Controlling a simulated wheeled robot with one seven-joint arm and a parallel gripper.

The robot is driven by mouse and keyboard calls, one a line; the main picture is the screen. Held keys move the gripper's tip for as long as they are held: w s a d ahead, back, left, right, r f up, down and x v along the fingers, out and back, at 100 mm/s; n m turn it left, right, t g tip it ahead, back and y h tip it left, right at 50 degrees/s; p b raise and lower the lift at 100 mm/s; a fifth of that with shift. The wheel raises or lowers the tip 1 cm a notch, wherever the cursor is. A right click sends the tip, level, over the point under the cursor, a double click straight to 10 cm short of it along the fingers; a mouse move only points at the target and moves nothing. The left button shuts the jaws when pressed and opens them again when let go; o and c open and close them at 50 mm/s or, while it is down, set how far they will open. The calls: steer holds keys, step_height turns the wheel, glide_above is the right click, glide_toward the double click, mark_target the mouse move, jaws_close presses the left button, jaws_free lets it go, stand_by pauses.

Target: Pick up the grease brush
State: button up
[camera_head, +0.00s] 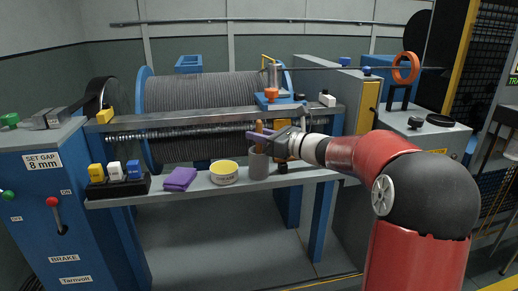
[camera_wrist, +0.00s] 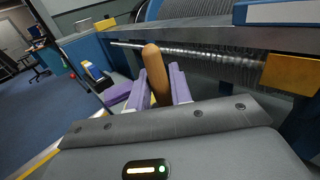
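The grease brush (camera_head: 259,127) stands with its brown wooden handle up in a grey cup (camera_head: 259,166) on the console's shelf. Its bristle end is hidden inside the cup. My gripper (camera_head: 262,136) reaches in from the right, level with the handle just above the cup rim. In the wrist view, the rounded brown handle (camera_wrist: 155,68) stands between the two purple fingers (camera_wrist: 160,88). The fingers lie close against it on both sides, with no clear gap. The handle's top sticks out beyond them.
A yellow-topped grease tin (camera_head: 224,173) stands just left of the cup, with a folded purple cloth (camera_head: 180,179) beyond it. A block with yellow, white and blue pieces (camera_head: 115,173) is farther left. The cable drum (camera_head: 210,95) and a metal rail (camera_head: 215,115) lie behind.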

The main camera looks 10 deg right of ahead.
jaws_close()
steer(key=shift+r, duration=0.1)
